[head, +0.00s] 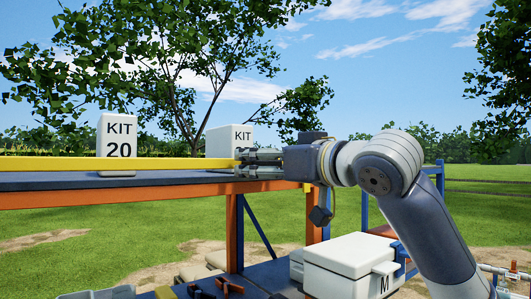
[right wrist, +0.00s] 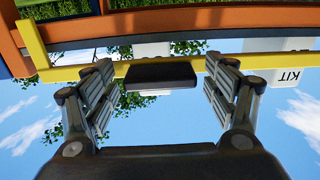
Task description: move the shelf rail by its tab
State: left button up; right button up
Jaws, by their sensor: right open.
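The yellow shelf rail (head: 120,164) runs level along the front of the blue-topped, orange-framed shelf (head: 130,194). It also crosses the right wrist view (right wrist: 62,74), which is upside down. A dark block that looks like its tab (right wrist: 162,74) shows there between my right gripper's fingers. My right gripper (head: 250,162) is at shelf height at the rail's right part; in the wrist view it is open (right wrist: 158,66), a finger on each side of the tab with gaps. Whether a finger touches the rail is unclear. The tab is hidden in the head view. My left gripper is not in view.
A white box marked KIT 20 (head: 116,137) and another KIT box (head: 228,142) stand on the shelf behind the rail. A white lidded case marked M (head: 350,262) is below my right arm. Orange posts (head: 234,235) support the shelf. Open grass lies beyond.

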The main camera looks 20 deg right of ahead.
jog(key=shift+w+f, duration=0.1)
jog(key=shift+w, duration=0.15)
